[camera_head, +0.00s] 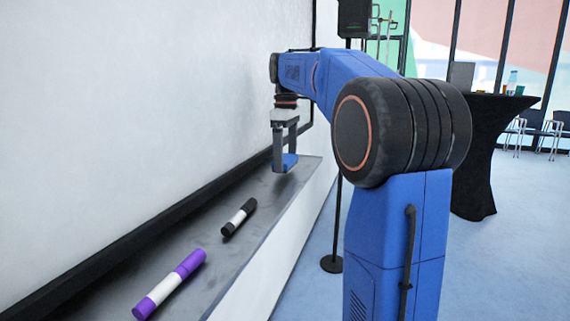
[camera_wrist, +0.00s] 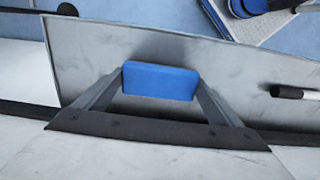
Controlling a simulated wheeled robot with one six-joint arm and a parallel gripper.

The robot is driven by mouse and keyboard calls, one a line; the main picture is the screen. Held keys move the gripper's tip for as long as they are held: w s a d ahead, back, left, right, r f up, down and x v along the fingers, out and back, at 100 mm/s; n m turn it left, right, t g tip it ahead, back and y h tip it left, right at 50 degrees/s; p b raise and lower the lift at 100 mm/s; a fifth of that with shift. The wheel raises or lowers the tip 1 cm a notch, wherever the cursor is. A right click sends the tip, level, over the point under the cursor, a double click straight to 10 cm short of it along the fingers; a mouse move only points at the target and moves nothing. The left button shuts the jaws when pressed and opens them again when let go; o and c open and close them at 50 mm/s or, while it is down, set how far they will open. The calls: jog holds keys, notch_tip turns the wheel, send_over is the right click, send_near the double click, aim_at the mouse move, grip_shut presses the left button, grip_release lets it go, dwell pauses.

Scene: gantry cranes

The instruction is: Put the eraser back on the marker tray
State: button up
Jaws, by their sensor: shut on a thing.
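The blue eraser (camera_head: 289,160) is between the two fingers of my gripper (camera_head: 284,165), which is shut on it. In the wrist view the eraser (camera_wrist: 160,81) spans the gap between the fingertips of my gripper (camera_wrist: 158,92), with the grey tray behind it. The marker tray (camera_head: 272,205) is a long grey ledge along the foot of the whiteboard. My gripper points down over the tray's far part. The eraser is at or just above the tray surface; I cannot tell if it touches.
A black marker (camera_head: 239,217) and a purple marker (camera_head: 170,285) lie on the nearer part of the tray. The whiteboard (camera_head: 130,90) rises along its left side. The tray is bare between the black marker and the eraser. A black-draped table (camera_head: 483,150) stands at right.

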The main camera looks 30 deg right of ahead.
aim_at(286, 158)
jog(key=shift+f, duration=0.95)
jog(key=o, duration=0.8)
notch_tip(286, 158, up, 12)
jog(key=shift+r, duration=0.1)
